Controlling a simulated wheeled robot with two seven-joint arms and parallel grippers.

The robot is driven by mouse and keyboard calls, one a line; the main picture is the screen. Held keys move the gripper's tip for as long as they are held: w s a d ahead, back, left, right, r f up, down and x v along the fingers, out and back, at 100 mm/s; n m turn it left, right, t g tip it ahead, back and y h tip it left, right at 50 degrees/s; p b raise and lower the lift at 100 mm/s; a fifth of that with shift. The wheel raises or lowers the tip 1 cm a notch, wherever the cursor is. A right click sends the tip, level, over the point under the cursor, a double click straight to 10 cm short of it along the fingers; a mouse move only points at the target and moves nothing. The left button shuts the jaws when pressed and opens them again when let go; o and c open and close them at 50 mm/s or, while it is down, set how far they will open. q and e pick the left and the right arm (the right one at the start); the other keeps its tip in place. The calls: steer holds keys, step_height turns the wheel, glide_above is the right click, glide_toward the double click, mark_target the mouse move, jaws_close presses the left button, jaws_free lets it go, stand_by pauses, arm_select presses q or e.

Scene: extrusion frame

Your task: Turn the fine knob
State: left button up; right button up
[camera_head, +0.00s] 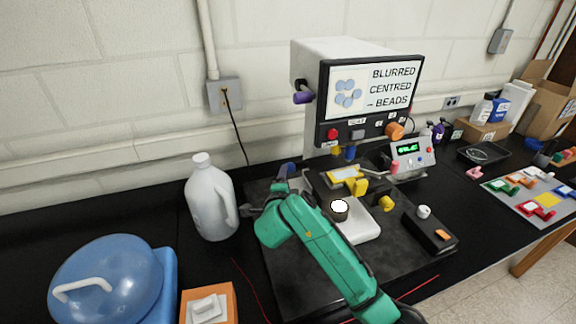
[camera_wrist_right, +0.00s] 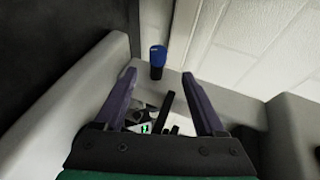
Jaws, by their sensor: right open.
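No readable label marks the fine knob. A blue knob (camera_wrist_right: 157,56) stands out from a pale surface in the right wrist view, straight beyond my fingertips. In the head view a blue-purple knob (camera_head: 287,169) shows just behind my right gripper; I cannot tell for sure that it is the same one. My right gripper (camera_head: 262,200) is at the left side of the microscope-like device, its green arm crossing in front. In the wrist view its two purple-grey fingers (camera_wrist_right: 158,74) are apart, with nothing held. Contact with the knob cannot be told. My left gripper is not in view.
A screen (camera_head: 370,90) reading "BLURRED CENTRED - BEADS" stands behind. A white jug (camera_head: 210,200) stands close left of my gripper. Yellow knobs (camera_head: 386,203) and a black control box (camera_head: 430,232) are to the right. A blue domed container (camera_head: 107,283) is at front left.

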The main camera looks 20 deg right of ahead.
mark_target(290, 168)
steer(key=p+x, duration=0.1)
steer(key=x, duration=0.9)
steer(key=shift+f, duration=0.15)
steer(key=shift+s, duration=0.2)
steer(key=shift+c, duration=0.7)
jaws_close()
step_height(290, 168, down, 2)
steer(key=m+t+b, duration=0.1)
steer(key=t+b, duration=0.1)
steer(key=b, duration=0.3)
steer(key=shift+h+b, duration=0.3)
steer(key=shift+b, duration=0.1)
steer(key=t+b, duration=0.1)
steer(key=b, duration=0.1)
steer(key=t+b, duration=0.1)
steer(key=b, duration=0.1)
steer(key=shift+r+m+t+h, duration=0.25)
steer(key=shift+m+t+h, duration=0.05)
steer(key=shift+m+h, duration=0.1)
steer(key=shift+r+b, duration=0.2)
steer(key=shift+b, duration=0.2)
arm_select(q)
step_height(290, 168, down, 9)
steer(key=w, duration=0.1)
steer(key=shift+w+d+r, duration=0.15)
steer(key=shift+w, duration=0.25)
arm_select(e)
steer(key=shift+r, duration=0.15)
